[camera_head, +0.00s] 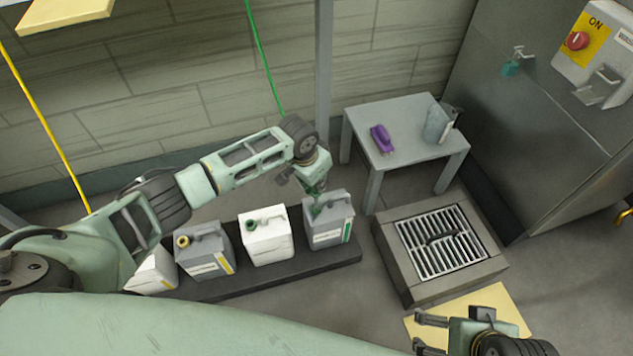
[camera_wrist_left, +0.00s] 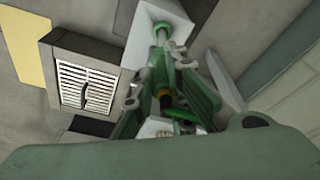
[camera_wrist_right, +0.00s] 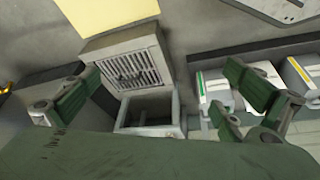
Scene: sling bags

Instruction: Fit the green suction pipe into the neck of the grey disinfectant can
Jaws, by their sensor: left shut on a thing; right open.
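The grey can with a green-striped label (camera_head: 340,228) stands upright at the right end of the dark plinth. It also shows in the left wrist view (camera_wrist_left: 138,45). My left gripper (camera_head: 316,192) is directly above this can, shut on the green suction pipe (camera_wrist_left: 164,62). The pipe points at the can's green neck (camera_wrist_left: 165,32), with its end at or in the neck; I cannot tell how deep. My fingers hide much of the pipe. My right gripper (camera_head: 424,334) is open and empty, low at the right; its spread fingers also show in the right wrist view (camera_wrist_right: 160,74).
A white can (camera_head: 266,240), a grey can with a yellow stripe (camera_head: 205,262) and another white can (camera_head: 152,272) stand left along the plinth (camera_head: 290,270). A grated box (camera_head: 400,264) is to the right, below a small table (camera_head: 405,112) with a purple object (camera_head: 381,139).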

